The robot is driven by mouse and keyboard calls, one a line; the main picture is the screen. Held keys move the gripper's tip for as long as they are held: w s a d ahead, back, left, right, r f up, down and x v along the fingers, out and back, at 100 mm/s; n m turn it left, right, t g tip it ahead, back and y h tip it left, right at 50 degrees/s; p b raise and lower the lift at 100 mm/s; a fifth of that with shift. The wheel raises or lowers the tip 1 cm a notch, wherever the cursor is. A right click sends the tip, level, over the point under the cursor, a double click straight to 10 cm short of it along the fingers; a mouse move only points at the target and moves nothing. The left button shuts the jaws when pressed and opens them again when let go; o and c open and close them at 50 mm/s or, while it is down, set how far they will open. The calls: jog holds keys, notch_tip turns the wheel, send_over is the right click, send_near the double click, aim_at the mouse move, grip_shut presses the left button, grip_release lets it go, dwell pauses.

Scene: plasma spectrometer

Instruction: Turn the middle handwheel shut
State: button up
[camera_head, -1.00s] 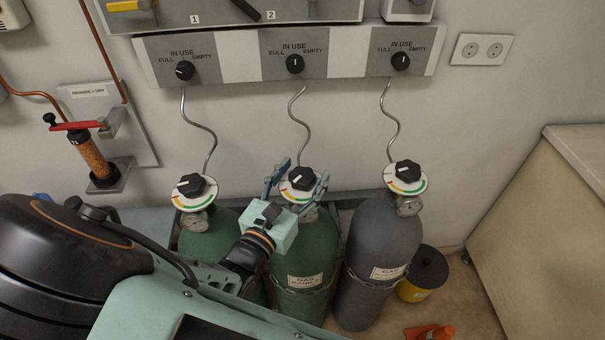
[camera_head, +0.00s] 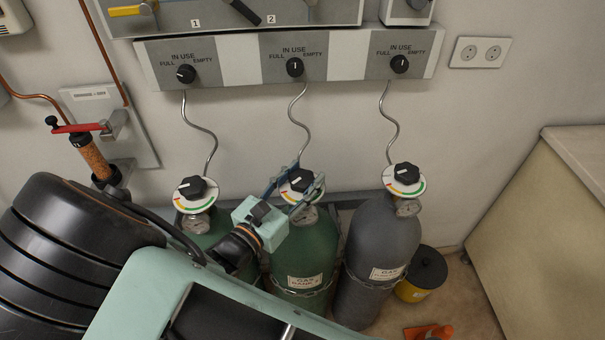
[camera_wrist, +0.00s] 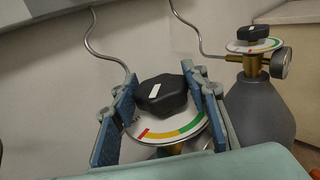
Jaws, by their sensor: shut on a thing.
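The middle handwheel (camera_head: 301,180) is a black lobed knob with a white mark. It sits over a white dial (camera_head: 287,191) with red, yellow and green bands, on top of the middle green cylinder (camera_head: 305,250). My gripper (camera_head: 295,186) reaches it from the lower left, with a finger on either side, shut on the knob. In the wrist view the black handwheel (camera_wrist: 162,94) stands between the blue finger pads, its white mark pointing up and slightly right. The coloured dial (camera_wrist: 170,134) shows beneath it. The gripper hides part of the dial and neck.
A left green cylinder with its handwheel (camera_head: 192,187) and a right grey cylinder (camera_head: 382,245) with its handwheel (camera_head: 407,173) stand close on both sides. Thin pipes rise to the selector panel (camera_head: 295,57). A yellow can (camera_head: 415,286) and an orange cone (camera_head: 432,332) are at right.

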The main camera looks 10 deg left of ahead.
jog(key=shift+m+g+h, duration=2.1)
jog(key=shift+m+h, duration=0.1)
jog(key=shift+h, duration=0.6)
jog(key=o, duration=1.2)
jog(key=v, duration=1.2)
